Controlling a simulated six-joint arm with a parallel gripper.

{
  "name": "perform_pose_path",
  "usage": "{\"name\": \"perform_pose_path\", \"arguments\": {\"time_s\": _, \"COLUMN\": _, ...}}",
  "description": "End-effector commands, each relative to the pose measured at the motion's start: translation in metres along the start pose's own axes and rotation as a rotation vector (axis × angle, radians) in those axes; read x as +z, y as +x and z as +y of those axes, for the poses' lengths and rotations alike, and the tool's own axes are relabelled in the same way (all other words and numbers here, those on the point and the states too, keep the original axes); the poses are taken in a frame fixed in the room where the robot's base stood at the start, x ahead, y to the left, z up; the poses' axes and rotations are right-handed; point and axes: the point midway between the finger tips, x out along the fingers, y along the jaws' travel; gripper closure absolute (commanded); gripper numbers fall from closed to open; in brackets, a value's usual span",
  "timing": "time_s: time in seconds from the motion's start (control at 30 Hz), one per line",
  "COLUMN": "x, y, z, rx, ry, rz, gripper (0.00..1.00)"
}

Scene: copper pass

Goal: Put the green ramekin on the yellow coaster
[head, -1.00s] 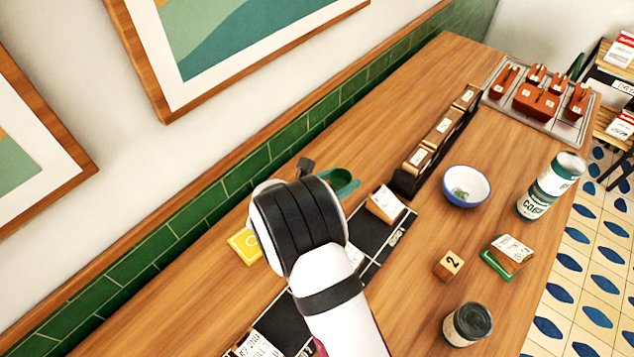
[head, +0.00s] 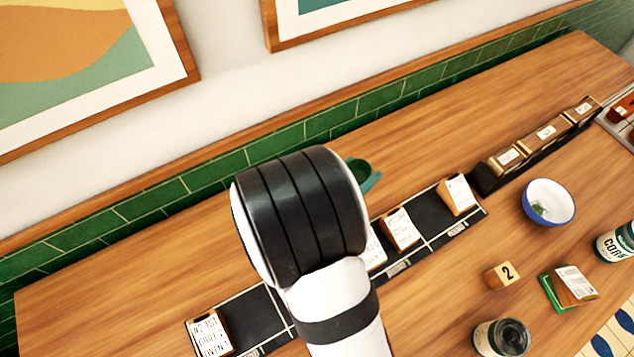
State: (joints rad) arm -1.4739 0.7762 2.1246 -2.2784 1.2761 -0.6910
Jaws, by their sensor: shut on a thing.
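The green ramekin (head: 366,174) shows only in part, just past the upper right edge of my black-and-white wrist. The wrist hides the rest of it. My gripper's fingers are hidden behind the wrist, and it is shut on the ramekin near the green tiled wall. How high the ramekin is above the counter cannot be told. The yellow coaster is not visible now; my arm covers the area around where it showed earlier.
A black strip (head: 424,206) with several card holders (head: 400,230) runs along the counter. A wooden number block (head: 505,274), a blue-rimmed bowl (head: 549,203), a dark jar (head: 502,338) and a can (head: 616,243) stand at right. The counter behind the strip is largely bare.

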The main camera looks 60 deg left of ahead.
Motion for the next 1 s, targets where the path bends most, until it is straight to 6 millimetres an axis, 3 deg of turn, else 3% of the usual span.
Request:
{"name": "perform_pose_path", "arguments": {"time_s": 0.1, "x": -0.024, "y": -0.002, "z": 0.040, "rx": 0.003, "ry": -0.003, "rz": 0.000, "gripper": 0.91}}
{"name": "perform_pose_path", "arguments": {"time_s": 0.3, "x": -0.049, "y": -0.004, "z": 0.084, "rx": -0.001, "ry": 0.001, "rz": -0.001, "gripper": 0.91}}
{"name": "perform_pose_path", "arguments": {"time_s": 0.6, "x": -0.090, "y": 0.010, "z": 0.094, "rx": -0.003, "ry": -0.001, "rz": 0.001, "gripper": 0.91}}
{"name": "perform_pose_path", "arguments": {"time_s": 0.93, "x": -0.093, "y": 0.012, "z": 0.094, "rx": -0.003, "ry": 0.000, "rz": 0.000, "gripper": 0.91}}
{"name": "perform_pose_path", "arguments": {"time_s": 0.97, "x": -0.092, "y": 0.012, "z": 0.094, "rx": -0.003, "ry": 0.000, "rz": 0.000, "gripper": 0.31}}
{"name": "perform_pose_path", "arguments": {"time_s": 1.0, "x": -0.092, "y": 0.012, "z": 0.094, "rx": -0.003, "ry": 0.000, "rz": 0.000, "gripper": 0.24}}
